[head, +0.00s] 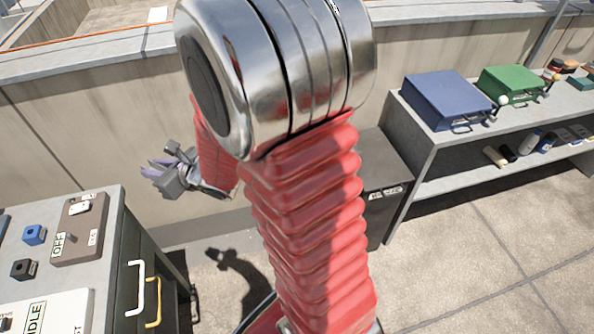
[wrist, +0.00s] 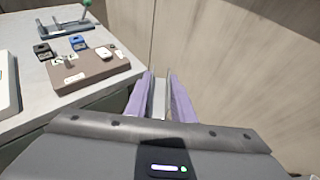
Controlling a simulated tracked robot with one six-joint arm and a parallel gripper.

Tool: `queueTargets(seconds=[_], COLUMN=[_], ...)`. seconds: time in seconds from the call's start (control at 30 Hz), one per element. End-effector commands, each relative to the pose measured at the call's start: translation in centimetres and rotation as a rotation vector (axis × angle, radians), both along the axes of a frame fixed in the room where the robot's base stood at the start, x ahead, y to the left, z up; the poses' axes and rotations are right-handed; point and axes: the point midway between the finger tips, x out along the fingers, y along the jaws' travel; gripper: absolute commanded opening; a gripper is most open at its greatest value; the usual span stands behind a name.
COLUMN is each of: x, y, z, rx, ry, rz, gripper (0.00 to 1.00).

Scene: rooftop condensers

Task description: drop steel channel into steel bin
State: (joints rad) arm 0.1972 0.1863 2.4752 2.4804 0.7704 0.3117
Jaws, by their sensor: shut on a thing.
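My gripper (head: 158,178) is held in the air at the left of the head view, beyond the right end of the grey workbench. In the wrist view its two purple fingers (wrist: 160,80) are shut on a narrow grey metal strip, the steel channel (wrist: 158,98), which lies lengthwise between them. In the head view the channel is too small to make out. A dark-fronted grey box (head: 385,200) with a small white label stands by the wall, partly behind my arm. I cannot read the label or tell whether this is the steel bin.
The workbench (head: 105,225) bears a brown switch panel (head: 80,228), a blue block (head: 34,235) and a black block (head: 24,269). A shelf unit (head: 440,152) at right holds a blue case (head: 446,100) and a green case (head: 512,84). The floor at lower right is clear.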

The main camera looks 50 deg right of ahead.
Motion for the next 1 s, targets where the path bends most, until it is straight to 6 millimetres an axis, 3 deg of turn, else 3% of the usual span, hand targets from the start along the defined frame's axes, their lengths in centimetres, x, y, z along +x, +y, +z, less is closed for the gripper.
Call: queueTargets(seconds=[0.4, 0.57, 0.77, 1.0], x=[0.0, 0.5, 2.6, 5.0], y=[0.9, -0.2, -5.2, -14.9], z=[0.0, -0.1, -0.6, -1.8], rx=[0.000, 0.001, 0.002, 0.001], ry=[-0.001, -0.001, 0.001, 0.000], rz=[0.015, -0.001, -0.079, -0.214], gripper=[0.00, 0.00, 0.00, 0.00])
